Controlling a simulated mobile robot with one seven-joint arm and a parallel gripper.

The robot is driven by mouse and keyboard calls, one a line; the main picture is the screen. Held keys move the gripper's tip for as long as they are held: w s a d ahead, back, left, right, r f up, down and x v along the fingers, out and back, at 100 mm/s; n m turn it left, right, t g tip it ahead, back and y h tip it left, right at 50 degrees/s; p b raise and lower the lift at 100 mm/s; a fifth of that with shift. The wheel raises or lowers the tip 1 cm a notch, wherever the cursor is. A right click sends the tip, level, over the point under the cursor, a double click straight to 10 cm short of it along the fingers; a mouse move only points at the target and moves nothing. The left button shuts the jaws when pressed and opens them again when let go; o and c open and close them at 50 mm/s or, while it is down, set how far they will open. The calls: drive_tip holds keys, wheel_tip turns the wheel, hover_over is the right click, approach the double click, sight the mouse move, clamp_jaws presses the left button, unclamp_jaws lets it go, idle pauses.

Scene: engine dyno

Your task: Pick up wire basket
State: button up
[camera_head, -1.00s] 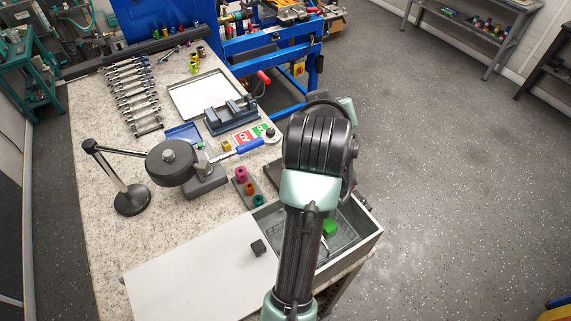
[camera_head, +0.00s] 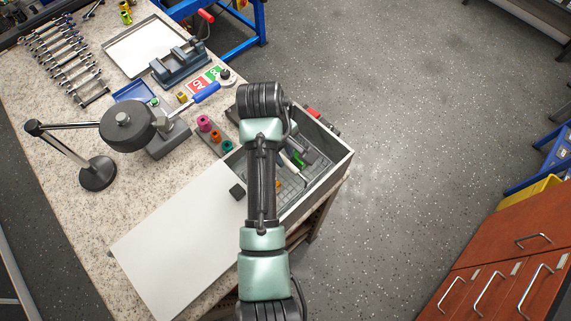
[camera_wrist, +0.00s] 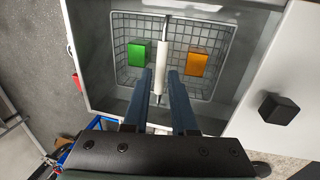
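The wire basket (camera_wrist: 122,70) is a grey mesh basket inside an open grey box. A green block (camera_wrist: 137,54) and an orange block (camera_wrist: 197,64) sit in it, with a pale rod-like handle (camera_wrist: 157,62) running between them. The basket shows partly in the head view (camera_head: 290,190), the rest hidden by my arm. My gripper (camera_wrist: 160,76) is open above the basket. Its two dark fingers lie on either side of the handle in the wrist view; I cannot tell how far above it they are. The head view hides my fingers.
The grey box (camera_head: 325,182) has raised walls around the basket. Its white lid or panel (camera_head: 175,250) lies to the left, with a small dark block-like knob (camera_head: 237,191). A lamp-like stand (camera_head: 98,174) and coloured spools (camera_head: 204,123) stand nearby.

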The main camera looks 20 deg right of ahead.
sight(286, 162)
drive_tip(key=shift+w+d+f+b, duration=0.15)
drive_tip(key=shift+d+f+b, duration=0.05)
drive_tip(key=shift+f+b, duration=1.2)
drive_tip(key=shift+w+d+f+b, duration=0.1)
drive_tip(key=shift+d+f+b, duration=0.05)
drive_tip(key=shift+f+b, duration=1.25)
drive_tip(key=shift+w+d+f+b, duration=0.2)
drive_tip(key=shift+f+b, duration=0.9)
drive_tip(key=shift+b, duration=0.55)
drive_tip(key=shift+r, duration=0.1)
clamp_jaws()
